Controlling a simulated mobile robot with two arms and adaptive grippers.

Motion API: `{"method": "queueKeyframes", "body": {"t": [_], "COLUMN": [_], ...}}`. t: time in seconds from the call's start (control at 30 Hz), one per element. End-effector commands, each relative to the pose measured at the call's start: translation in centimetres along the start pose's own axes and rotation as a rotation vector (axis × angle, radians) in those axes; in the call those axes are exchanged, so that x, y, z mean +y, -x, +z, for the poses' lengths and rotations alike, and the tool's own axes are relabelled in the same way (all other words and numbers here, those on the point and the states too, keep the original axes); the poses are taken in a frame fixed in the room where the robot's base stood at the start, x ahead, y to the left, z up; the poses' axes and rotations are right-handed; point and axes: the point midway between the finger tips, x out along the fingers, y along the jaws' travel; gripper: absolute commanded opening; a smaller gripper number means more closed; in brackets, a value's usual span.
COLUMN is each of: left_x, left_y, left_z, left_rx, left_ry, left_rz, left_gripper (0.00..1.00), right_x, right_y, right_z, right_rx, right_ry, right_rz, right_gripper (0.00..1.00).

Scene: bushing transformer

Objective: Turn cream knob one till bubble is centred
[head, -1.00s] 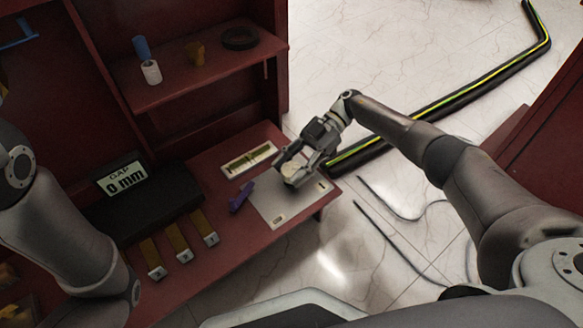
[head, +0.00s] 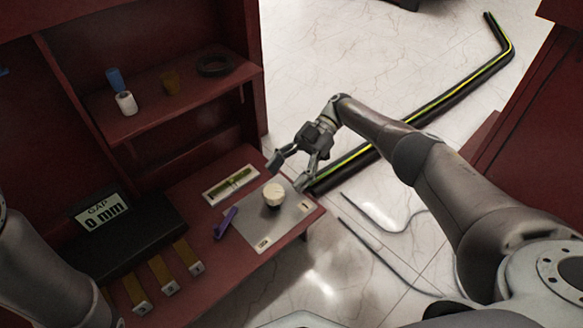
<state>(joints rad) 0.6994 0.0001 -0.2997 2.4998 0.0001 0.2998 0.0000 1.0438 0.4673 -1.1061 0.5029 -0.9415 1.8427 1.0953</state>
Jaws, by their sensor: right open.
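A cream knob (head: 274,194) stands on a light grey plate (head: 262,232) on the red bench. A level with a greenish-yellow vial (head: 232,183) in a pale frame lies just behind the plate; its bubble is too small to tell. My right gripper (head: 286,175) is open and empty, its two fingers spread behind and above the knob, apart from it. My left arm shows at the lower left, but its gripper is outside the view.
A purple piece (head: 225,223) lies at the plate's left edge. A black box (head: 125,238) with a "GAP 0 mm" display (head: 101,212) stands left, with several brass strips before it. A shelf (head: 185,101) with small items overhangs the back.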

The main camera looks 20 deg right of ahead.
Motion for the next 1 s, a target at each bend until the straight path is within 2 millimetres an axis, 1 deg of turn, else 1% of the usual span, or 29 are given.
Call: {"method": "queueKeyframes", "body": {"t": [0.17,0.33,1.0], "left_x": [0.0,0.0,0.0], "left_y": [0.0,0.0,0.0], "left_z": [0.0,0.0,0.0], "left_rx": [0.001,0.001,0.001], "left_ry": [0.0,0.0,0.0], "left_rz": [0.0,0.0,0.0], "left_gripper": [0.4,0.4,0.4], "right_x": [0.1,0.0,0.0], "right_y": [1.2,1.8,1.9], "right_z": [0.0,0.0,0.0], "right_rx": [0.0,0.001,0.001], "right_ry": [0.0,0.0,0.0], "right_rz": [0.0,-0.001,-0.001], "right_gripper": [0.67,0.67,0.67]}}
